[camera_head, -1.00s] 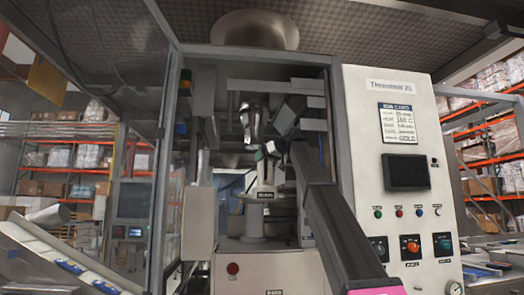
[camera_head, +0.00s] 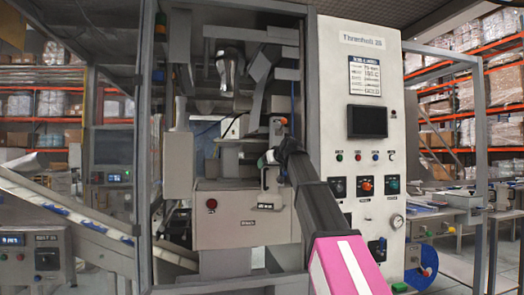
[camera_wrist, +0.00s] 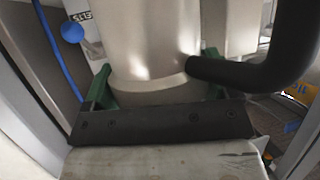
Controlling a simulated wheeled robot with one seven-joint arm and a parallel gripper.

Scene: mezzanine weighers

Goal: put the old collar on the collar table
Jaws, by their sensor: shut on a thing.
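My gripper (camera_head: 266,158) is at the end of my dark arm, in front of the open bay of the tall packing machine. In the wrist view its green fingertips (camera_wrist: 155,86) are on either side of a pale metal cylindrical piece, which I take to be the old collar (camera_wrist: 140,48). My gripper is shut on it. A curved black handle (camera_wrist: 255,68) sticks out at the right of this piece. In the head view my arm and gripper hide most of the piece. I cannot pick out the collar table for certain.
The machine's control panel (camera_head: 364,120) stands right of my arm. A metal chute (camera_head: 229,70) hangs in the bay above left of my gripper. A sloping conveyor (camera_head: 75,215) is at the left.

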